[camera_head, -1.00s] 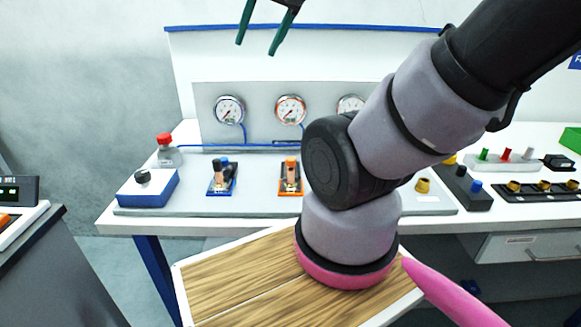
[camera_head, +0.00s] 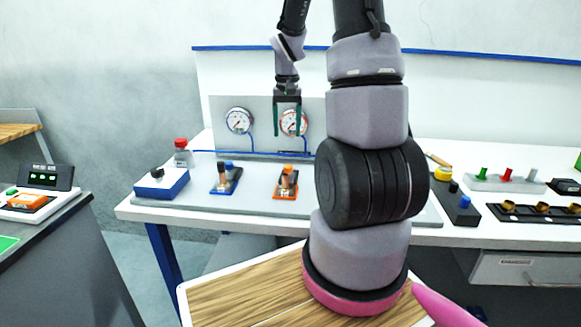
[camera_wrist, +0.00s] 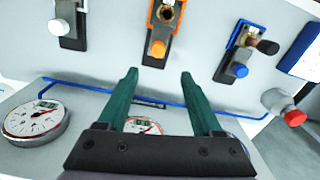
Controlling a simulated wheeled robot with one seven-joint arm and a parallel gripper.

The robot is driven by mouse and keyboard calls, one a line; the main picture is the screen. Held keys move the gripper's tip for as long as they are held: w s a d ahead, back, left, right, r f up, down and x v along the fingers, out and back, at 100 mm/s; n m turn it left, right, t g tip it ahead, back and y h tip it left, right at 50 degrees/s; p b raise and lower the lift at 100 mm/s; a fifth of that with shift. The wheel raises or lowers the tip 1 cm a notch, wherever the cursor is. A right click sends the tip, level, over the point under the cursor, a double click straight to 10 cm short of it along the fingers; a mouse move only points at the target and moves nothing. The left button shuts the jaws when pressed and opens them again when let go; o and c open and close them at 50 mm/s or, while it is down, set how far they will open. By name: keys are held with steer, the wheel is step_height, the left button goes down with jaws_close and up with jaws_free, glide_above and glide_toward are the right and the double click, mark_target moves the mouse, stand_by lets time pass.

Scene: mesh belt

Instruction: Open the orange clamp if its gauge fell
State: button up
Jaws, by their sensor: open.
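The orange clamp (camera_head: 287,184) stands on the panel at the table's front; it also shows at the top of the wrist view (camera_wrist: 158,45). Whether it is open or closed I cannot tell. The red-rimmed gauge (camera_head: 291,123) is on the backboard behind it, partly hidden by my gripper; its lower part shows between my fingers in the wrist view (camera_wrist: 143,126). Its needle is too small to read. My gripper (camera_head: 287,132) is open and empty, fingers pointing down, above and behind the orange clamp, in front of the gauge.
A blue clamp (camera_head: 225,182) and its gauge (camera_head: 239,121) are to the left. A white-knobbed clamp (camera_wrist: 66,25) and another gauge (camera_wrist: 36,122) show in the wrist view; my arm hides them in the head view.

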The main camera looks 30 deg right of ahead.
mark_target(288, 166)
steer(key=f, duration=1.2)
steer(key=shift+d, duration=0.2)
jaws_close()
stand_by(1.0)
